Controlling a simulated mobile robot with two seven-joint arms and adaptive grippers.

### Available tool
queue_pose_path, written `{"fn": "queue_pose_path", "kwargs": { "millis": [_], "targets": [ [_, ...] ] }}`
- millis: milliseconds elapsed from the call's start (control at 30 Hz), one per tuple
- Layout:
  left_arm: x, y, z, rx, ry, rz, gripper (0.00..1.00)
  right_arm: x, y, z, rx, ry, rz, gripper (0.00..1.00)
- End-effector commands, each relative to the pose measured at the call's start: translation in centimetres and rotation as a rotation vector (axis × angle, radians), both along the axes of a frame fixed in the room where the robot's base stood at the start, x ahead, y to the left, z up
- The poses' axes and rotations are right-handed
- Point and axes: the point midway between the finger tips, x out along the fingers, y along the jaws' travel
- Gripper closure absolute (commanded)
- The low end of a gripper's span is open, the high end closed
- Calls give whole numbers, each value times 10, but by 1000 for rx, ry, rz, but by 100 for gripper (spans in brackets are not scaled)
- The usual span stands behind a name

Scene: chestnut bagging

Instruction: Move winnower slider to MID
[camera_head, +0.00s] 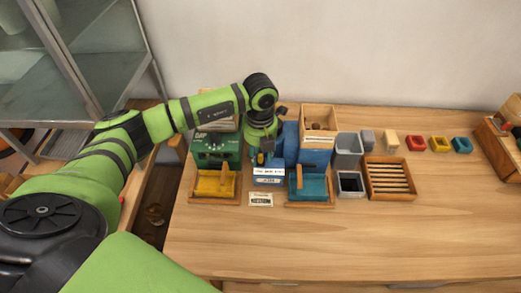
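A blue machine (291,146) stands at the back middle of the table, and I take it for the winnower. A white and blue labelled panel (269,174) is at its lower left front; its lettering is too small to read, and I cannot make out the slider or its position. My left gripper (261,160) points down just behind and above this panel, over the gap between the green and blue machines. It hides part of the blue machine. Its fingertips are too small and dark to tell whether they are open or touching anything. My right gripper is not in view.
A green machine (216,145) with a yellow tray (216,184) stands left. A blue tray (315,187), grey bins (349,147), a slatted wooden rack (391,168) and red (416,143), yellow and teal pieces are to the right. The table's front (360,240) is clear.

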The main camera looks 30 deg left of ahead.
Motion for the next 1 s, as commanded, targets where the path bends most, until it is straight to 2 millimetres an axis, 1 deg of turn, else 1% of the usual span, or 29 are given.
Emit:
{"fn": "queue_pose_path", "kwargs": {
  "millis": [267,300,367,600,667,800,1000],
  "targets": [
    [0,0,-3,0,-1,-1,61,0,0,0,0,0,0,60],
    [0,0,-2,0,-1,-1,77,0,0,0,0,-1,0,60],
    [0,0,-2,0,-1,-1,100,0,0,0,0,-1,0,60],
    [1,-2,-3,-1,0,-2,100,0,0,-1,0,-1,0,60],
    [3,-6,-4,-2,-2,-3,100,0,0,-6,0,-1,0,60],
    [11,-22,-5,-2,-3,-3,100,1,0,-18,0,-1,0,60],
    [11,-22,-2,0,0,-1,100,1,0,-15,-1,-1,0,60]
  ]
}}
